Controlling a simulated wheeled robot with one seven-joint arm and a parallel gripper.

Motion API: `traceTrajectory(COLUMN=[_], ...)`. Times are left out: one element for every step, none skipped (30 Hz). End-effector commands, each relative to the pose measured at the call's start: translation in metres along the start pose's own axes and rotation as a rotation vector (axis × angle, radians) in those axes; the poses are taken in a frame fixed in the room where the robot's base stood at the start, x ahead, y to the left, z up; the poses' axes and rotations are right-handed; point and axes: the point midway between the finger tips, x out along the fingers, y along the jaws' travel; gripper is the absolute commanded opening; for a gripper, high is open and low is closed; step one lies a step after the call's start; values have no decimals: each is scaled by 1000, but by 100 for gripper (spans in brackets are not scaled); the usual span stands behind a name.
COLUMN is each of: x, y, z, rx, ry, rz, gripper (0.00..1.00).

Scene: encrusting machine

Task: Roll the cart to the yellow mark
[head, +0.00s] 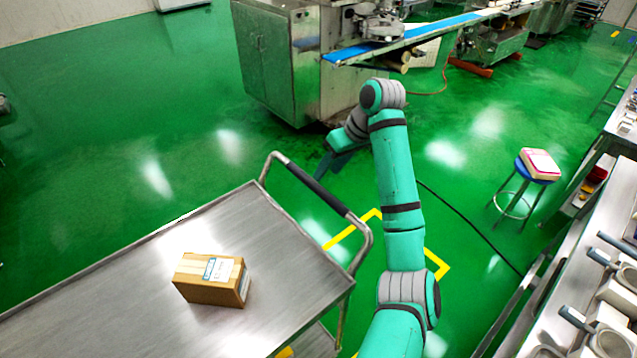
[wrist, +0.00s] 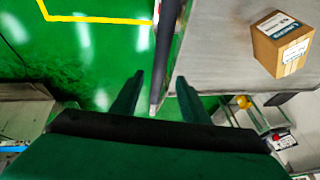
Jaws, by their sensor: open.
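The cart (head: 130,275) has a flat metal top and stands at the lower left of the head view. Its handle (head: 318,190), a bar with a dark grip, is at the end toward my arm. My gripper (head: 325,172) is open near the handle's far part. In the wrist view the handle (wrist: 167,40) runs between the two spread fingers; I cannot tell whether it lies at their depth. The yellow mark (head: 346,236) is an outline on the green floor beside the cart's handle end, partly hidden by my arm. It also shows in the wrist view (wrist: 95,19).
A cardboard box (head: 212,279) lies on the cart top. A steel machine (head: 285,60) with a blue belt stands ahead. A blue stool (head: 530,172) with a package and a metal bench (head: 560,290) are at right. A dark cable (head: 470,225) crosses the floor. Open floor is at left.

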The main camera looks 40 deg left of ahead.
Motion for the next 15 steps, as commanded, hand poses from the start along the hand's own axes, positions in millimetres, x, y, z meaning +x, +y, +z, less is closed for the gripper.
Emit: traceTrajectory(x=[12,17,24,29,34,40,45,49,55,58,61,65,67,69,71], y=[-1,-1,-1,0,0,0,0,0,0,0,0,0,0,0,0], z=[0,0,0,0,0,0,0,1,1,0,0,0,0,0,0], rx=[0,0,0,0,0,0,1,1,2,2,1,1,1,0,0], ry=[0,0,0,0,-1,0,0,-1,-1,0,0,0,0,0,0], rz=[-4,-4,-3,-3,-2,-1,-1,-1,-1,-1,-1,0,0,0,0], gripper=[41,41,41,41,41,41,41,41,41,41,41,41,41,41,41])
